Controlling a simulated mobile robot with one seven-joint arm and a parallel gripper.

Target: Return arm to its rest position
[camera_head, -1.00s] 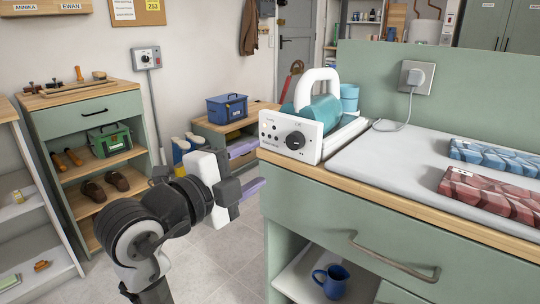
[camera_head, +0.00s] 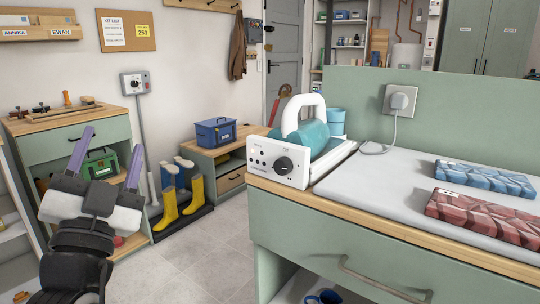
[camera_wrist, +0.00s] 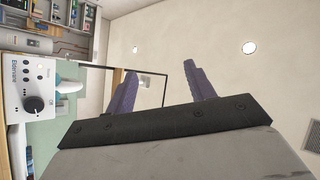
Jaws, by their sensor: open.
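My gripper (camera_head: 108,157) is at the lower left of the head view, raised and pointing up. Its two purple fingers are spread wide with nothing between them. In the wrist view the fingers (camera_wrist: 160,85) stand apart against the ceiling and wall. My gripper is clear of the counter and touches nothing that I can see. The folded blue patterned towel (camera_head: 485,178) and the folded red patterned towel (camera_head: 482,215) lie on the grey pad (camera_head: 385,185) on the counter at the right.
A white machine (camera_head: 283,163) with a knob and a teal roll stands on the counter's left end; it shows in the wrist view (camera_wrist: 30,90). Wooden-topped shelves (camera_head: 70,122) stand behind my gripper. Yellow boots (camera_head: 168,205) stand beyond. The floor (camera_head: 190,255) between is clear.

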